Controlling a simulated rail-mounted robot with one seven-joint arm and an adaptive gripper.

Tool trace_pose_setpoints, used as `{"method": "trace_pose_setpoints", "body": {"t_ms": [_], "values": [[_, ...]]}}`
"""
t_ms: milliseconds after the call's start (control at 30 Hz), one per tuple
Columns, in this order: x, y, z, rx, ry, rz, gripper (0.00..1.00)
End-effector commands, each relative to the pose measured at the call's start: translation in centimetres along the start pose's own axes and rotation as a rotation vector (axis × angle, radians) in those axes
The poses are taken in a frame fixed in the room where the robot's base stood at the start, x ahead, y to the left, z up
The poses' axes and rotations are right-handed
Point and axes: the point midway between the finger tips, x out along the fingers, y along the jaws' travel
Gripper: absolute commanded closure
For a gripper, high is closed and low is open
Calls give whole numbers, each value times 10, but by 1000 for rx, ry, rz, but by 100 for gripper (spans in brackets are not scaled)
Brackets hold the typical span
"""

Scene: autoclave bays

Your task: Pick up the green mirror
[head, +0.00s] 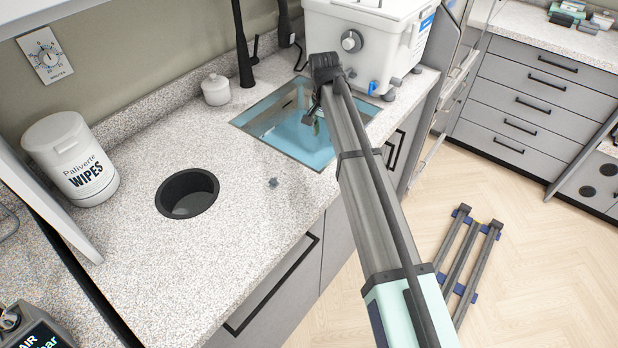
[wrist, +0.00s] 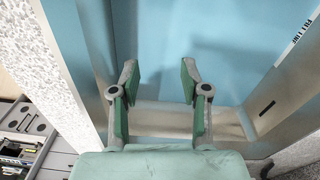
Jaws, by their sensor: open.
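My gripper (wrist: 159,84) is open, with green pads on its two fingers and nothing visible between them. It points down over the blue basin (wrist: 215,35), whose wall and metal rim show around the fingers in the wrist view. In the head view my gripper (head: 316,116) is small and partly hidden by my arm, over the blue basin (head: 262,130) set in the counter. I cannot make out a green mirror in either view; part of the basin is hidden behind my arm and gripper.
A white tank (head: 375,40) stands behind the basin. The speckled counter (head: 240,235) has a round dark hole (head: 187,193), a wipes tub (head: 72,160), a small lidded white jar (head: 215,90) and a tiny grey star-shaped piece (head: 273,183). Clear counter lies left of the basin.

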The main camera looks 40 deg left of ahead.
Motion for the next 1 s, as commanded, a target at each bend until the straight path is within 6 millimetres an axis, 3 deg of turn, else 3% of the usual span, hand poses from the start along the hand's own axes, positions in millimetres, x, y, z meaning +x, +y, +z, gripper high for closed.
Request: {"method": "trace_pose_setpoints", "body": {"t_ms": [267,733,1000], "values": [[26,-5,0,-47,-51,-21,54],[112,-7,3,-45,-50,-20,54],[130,-7,4,-44,-48,-22,54]]}}
